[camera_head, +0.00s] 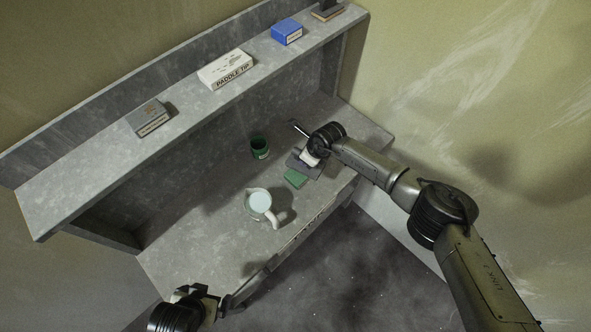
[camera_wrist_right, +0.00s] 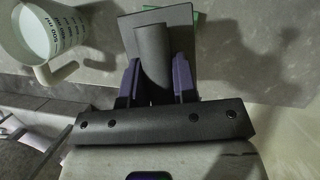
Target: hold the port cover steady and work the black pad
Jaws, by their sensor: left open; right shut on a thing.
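My right gripper (camera_wrist_right: 155,80) is shut on the dark round grip of a flat, square, dark plate (camera_wrist_right: 187,18), which looks like the black pad. In the head view, this plate (camera_head: 313,173) shows below the right gripper (camera_head: 310,157), over the bench; I cannot tell if it touches the bench. My left gripper (camera_head: 198,292) is open and empty at the bench's near left edge, away from the other things. I cannot pick out a port cover for sure. A green pad (camera_head: 296,178) lies beside the dark plate, partly hidden behind it in the wrist view.
A white jug (camera_head: 257,204) with pale contents stands mid-bench. A dark green cup (camera_head: 259,147) stands behind it. The raised shelf (camera_head: 185,106) bears a grey box (camera_head: 148,118), a paddle tip box (camera_head: 226,69), a blue box (camera_head: 287,32) and a dark block (camera_head: 327,11). The bench's left part is clear.

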